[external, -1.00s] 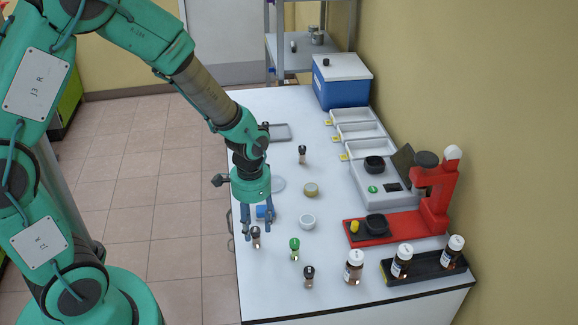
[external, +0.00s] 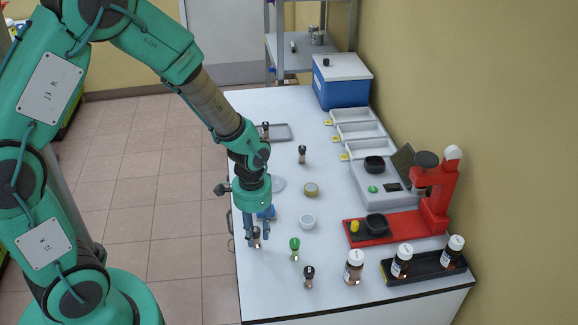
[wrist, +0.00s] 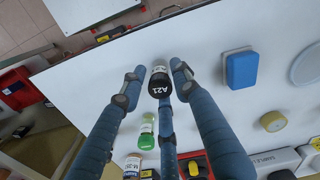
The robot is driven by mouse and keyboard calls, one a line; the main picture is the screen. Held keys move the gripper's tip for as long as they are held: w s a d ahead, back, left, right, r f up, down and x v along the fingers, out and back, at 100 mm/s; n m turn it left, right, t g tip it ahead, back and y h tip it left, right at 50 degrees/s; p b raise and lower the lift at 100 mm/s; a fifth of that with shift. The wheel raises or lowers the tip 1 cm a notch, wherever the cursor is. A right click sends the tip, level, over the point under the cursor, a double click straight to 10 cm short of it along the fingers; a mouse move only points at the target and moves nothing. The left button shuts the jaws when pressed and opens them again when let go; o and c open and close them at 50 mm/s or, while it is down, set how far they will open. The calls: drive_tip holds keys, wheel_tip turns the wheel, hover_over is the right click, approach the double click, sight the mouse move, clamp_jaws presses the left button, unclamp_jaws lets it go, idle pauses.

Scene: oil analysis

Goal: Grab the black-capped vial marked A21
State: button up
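The black-capped vial marked A21 (wrist: 159,84) stands upright on the white table; its cap lettering reads clearly in the wrist view. In the external view the vial (external: 256,236) is partly hidden by my fingers. My gripper (external: 257,239) points down over it. Its blue fingers are open, with the vial between their tips in the wrist view (wrist: 156,80). Gaps show on both sides of the vial, and a third finger reaches up below it in the picture. I see no finger clearly closed on it.
A green-capped vial (external: 294,248) and a black-capped vial (external: 309,276) stand nearby to the right. The table's left edge (external: 236,262) is near the gripper.

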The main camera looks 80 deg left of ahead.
sight(255, 230)
clamp_jaws()
drive_tip(key=shift+r, duration=0.15)
drive_tip(key=shift+r, duration=0.6)
wheel_tip(255, 230, up, 2)
drive_tip(key=shift+r+p, duration=0.1)
drive_tip(key=shift+p, duration=0.35)
drive_tip(key=s+d+r+p, duration=0.1)
drive_tip(key=s+d, duration=0.8)
drive_tip(key=s, duration=0.4)
drive_tip(key=shift+d+r, duration=0.15)
